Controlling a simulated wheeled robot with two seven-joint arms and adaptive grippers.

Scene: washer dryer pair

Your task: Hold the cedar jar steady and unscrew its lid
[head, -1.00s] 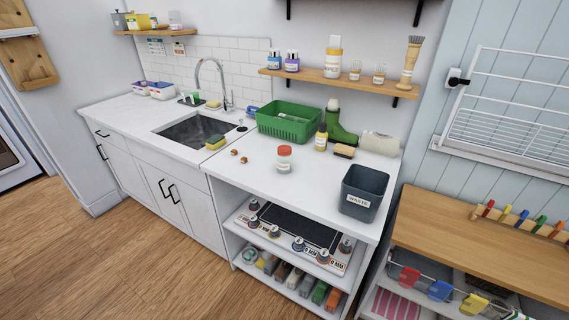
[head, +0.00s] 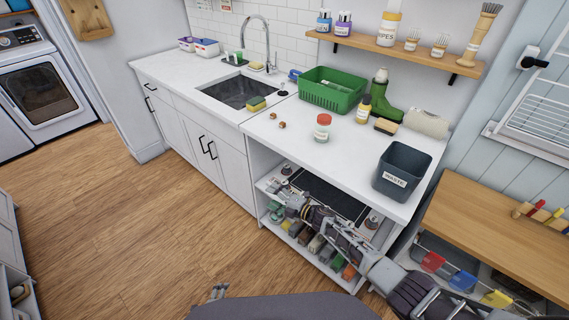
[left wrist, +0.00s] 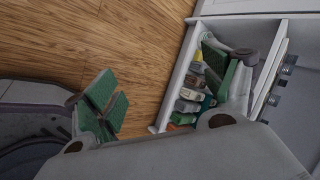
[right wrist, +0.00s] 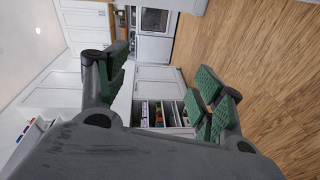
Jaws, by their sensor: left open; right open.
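A small jar with a red lid (head: 322,120) and a pale, labelled body (head: 321,134) stands upright on the white counter (head: 290,155). Its label is too small to read. My right gripper (head: 284,206) is open and empty, low in front of the counter's shelves, below the jar and apart from it. Its green pads are spread in the right wrist view (right wrist: 160,85). My left gripper (head: 218,292) barely shows at the bottom of the head view. It is open and empty over the floor in the left wrist view (left wrist: 160,85). Neither wrist view shows the jar.
Two small brown blocks (head: 281,125) lie left of the jar. A grey waste bin (head: 401,170) is to the right. The counter's front is clear.

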